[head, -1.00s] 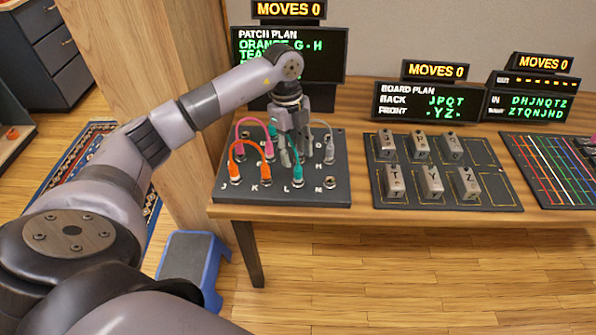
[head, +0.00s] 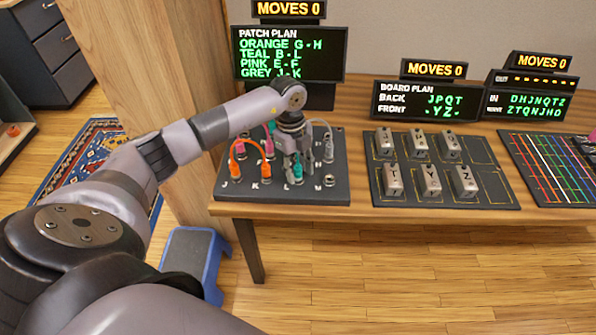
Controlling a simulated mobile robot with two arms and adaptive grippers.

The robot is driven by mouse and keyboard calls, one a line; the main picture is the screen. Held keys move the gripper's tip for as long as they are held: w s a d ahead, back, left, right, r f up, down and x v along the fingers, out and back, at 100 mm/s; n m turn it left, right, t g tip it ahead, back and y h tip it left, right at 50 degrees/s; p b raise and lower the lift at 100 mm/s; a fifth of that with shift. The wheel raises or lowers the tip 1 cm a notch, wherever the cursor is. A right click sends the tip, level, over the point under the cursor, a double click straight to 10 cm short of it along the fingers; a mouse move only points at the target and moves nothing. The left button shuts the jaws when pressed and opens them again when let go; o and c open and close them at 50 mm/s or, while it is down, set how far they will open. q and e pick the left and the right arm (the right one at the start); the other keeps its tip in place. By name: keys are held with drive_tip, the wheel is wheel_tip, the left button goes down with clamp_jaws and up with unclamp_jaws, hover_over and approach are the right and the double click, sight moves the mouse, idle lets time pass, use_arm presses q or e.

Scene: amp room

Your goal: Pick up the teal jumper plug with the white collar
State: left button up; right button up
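The jumper board (head: 335,188) sits at the left end of the bench, with coloured plugs in lettered sockets. One teal plug (head: 298,174) stands in the front row by socket L. Another teal end (head: 271,127) shows at the back of the board, partly behind my arm. The white collar is too small to make out on either. My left gripper (head: 297,168) points down over the front teal plug, its fingers beside that plug's upper part. Its fingers look apart, but whether they touch the plug cannot be told. My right gripper is out of view.
Orange plugs (head: 236,170), a pink plug (head: 240,149) and a grey plug (head: 328,150) crowd around the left gripper. The patch plan screen (head: 290,55) stands behind. A board of lettered blocks (head: 485,190) lies to the right. A blue-edged step stool (head: 197,258) is on the floor.

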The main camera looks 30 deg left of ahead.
use_arm(q)
clamp_jaws()
drive_tip(key=shift+r, duration=0.15)
idle(0.4)
